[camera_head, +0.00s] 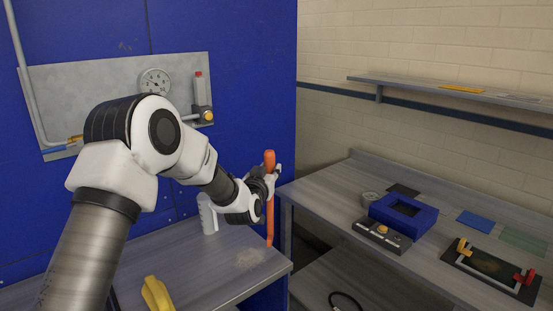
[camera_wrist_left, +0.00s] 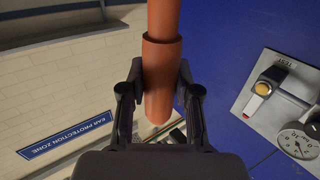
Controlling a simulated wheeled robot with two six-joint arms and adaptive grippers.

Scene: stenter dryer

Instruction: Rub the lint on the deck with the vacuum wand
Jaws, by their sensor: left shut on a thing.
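The vacuum wand (camera_head: 270,228) is an orange tube held nearly upright near the right front edge of the grey deck (camera_head: 205,270). My left gripper (camera_head: 270,183) is shut on it. The left wrist view shows the wand (camera_wrist_left: 162,60) between both fingers of the gripper (camera_wrist_left: 160,95). The lint (camera_head: 249,258) is a pale, speckled patch on the deck, left of and below the wand's lower end in the head view. I cannot tell if the wand's tip touches the deck. My right gripper is not in view.
A yellow object (camera_head: 156,294) and a white bottle-like object (camera_head: 208,214) stand on the deck. Behind is a blue panel with a gauge (camera_head: 155,82) and valve (camera_head: 204,113). A side bench to the right holds a blue tray (camera_head: 403,214), a control box (camera_head: 382,235) and a clamp frame (camera_head: 492,268).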

